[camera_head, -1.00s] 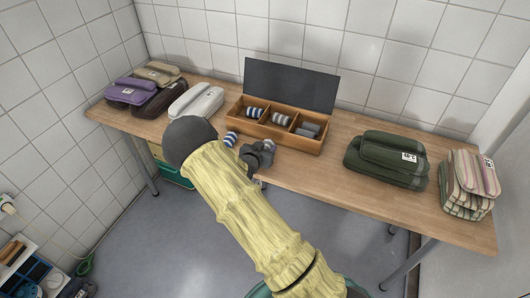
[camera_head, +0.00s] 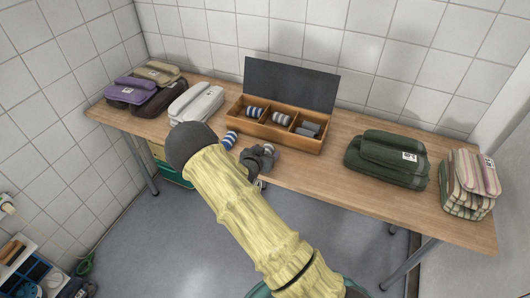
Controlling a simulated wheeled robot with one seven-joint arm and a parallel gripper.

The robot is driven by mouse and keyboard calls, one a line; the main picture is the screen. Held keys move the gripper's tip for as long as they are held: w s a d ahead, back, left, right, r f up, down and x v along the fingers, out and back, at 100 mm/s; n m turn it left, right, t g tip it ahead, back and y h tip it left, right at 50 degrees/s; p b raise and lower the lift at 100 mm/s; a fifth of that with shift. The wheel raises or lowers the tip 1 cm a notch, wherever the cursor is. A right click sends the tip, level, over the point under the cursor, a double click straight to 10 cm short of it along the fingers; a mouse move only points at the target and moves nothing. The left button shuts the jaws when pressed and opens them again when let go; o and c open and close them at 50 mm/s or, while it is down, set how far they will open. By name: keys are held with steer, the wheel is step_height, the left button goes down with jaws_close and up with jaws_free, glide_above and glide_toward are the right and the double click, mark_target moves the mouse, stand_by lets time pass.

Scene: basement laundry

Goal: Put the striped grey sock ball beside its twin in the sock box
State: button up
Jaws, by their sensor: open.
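The open wooden sock box (camera_head: 277,133) stands at the back of the table with its dark lid up. Its left compartment holds a dark blue and white striped sock ball (camera_head: 254,112). The middle one holds a grey striped sock ball (camera_head: 281,119), and the right one holds plain-looking grey sock balls (camera_head: 310,129). A blue and white striped sock ball (camera_head: 230,139) lies on the table in front of the box's left end. My gripper (camera_head: 266,154) is open, low over the table's front part. A small greyish sock ball (camera_head: 269,148) shows at its fingers, mostly hidden; its pattern is unclear.
A white folded bundle (camera_head: 196,104) lies left of the box, with purple, brown and tan bundles (camera_head: 132,92) farther left. A dark green bundle (camera_head: 387,158) and a striped cloth stack (camera_head: 468,185) lie to the right. The table (camera_head: 340,190) is clear right of my gripper.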

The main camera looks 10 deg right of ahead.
steer(key=v, duration=1.7)
steer(key=shift+s+a, duration=0.2)
steer(key=shift+a, duration=0.1)
steer(key=shift+f, duration=0.1)
